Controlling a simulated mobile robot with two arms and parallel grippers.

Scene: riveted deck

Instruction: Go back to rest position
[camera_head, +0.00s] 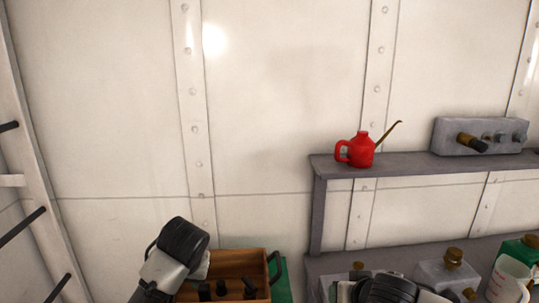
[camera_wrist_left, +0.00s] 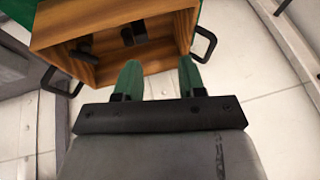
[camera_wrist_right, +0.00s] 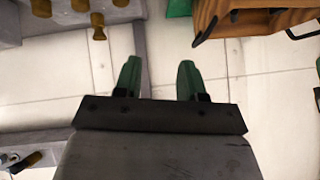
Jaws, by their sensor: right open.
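My left arm's wrist (camera_head: 178,255) comes in at the lower left in the head view, beside the wooden crate. In the left wrist view my left gripper (camera_wrist_left: 160,75) has its green fingers apart with nothing between them. They show against the near wall of the crate; I cannot tell whether they touch it. My right arm's wrist (camera_head: 388,290) shows at the bottom edge in the head view. The fingertips of both grippers are hidden in the head view.
The wooden crate (camera_head: 262,262) with black handles holds several dark objects. A shelf (camera_head: 400,165) carries a red oil can (camera_head: 361,152) and a grey valve block (camera_head: 478,136). A ladder (camera_head: 25,150) is at left.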

